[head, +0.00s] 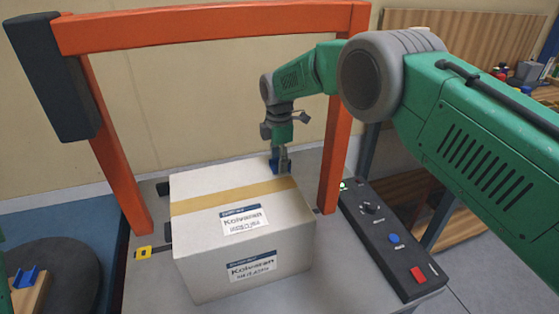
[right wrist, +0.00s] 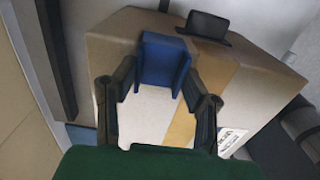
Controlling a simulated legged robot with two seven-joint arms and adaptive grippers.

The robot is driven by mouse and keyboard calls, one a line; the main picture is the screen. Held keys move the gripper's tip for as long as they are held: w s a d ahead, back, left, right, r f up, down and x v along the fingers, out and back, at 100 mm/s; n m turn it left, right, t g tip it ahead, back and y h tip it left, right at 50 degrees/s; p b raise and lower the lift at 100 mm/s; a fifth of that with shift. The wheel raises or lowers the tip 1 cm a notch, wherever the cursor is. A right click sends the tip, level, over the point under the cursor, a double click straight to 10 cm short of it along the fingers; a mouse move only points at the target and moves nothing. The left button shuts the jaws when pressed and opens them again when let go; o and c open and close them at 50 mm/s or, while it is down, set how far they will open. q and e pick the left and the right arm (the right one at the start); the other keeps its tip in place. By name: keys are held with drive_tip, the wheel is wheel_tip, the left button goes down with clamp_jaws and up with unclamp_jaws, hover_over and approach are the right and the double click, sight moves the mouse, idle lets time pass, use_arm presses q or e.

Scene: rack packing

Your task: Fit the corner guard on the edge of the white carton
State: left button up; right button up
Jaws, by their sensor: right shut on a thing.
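The white carton (head: 215,185) with a tan tape strip and printed labels stands closed on the grey table under an orange frame. My right gripper (head: 282,163) reaches down at the carton's far top edge, right of the tape's middle. It is shut on a blue corner guard (head: 274,161), mostly hidden in the head view. In the right wrist view the corner guard (right wrist: 164,60) sits between the fingers, at the edge of the carton (right wrist: 150,112) beside the tape. I cannot tell whether it is fully seated. My left gripper is not in view.
The orange frame (head: 205,32) arches over the carton. A black control box (head: 390,240) with a red and a blue button lies at right. Another blue guard (head: 26,276) sits on a wooden block at the left. A yellow tag (head: 143,253) is at the table's left.

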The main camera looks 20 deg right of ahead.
drive_tip(key=o, duration=1)
drive_tip(key=shift+d, duration=0.25)
drive_tip(key=shift+a, duration=0.1)
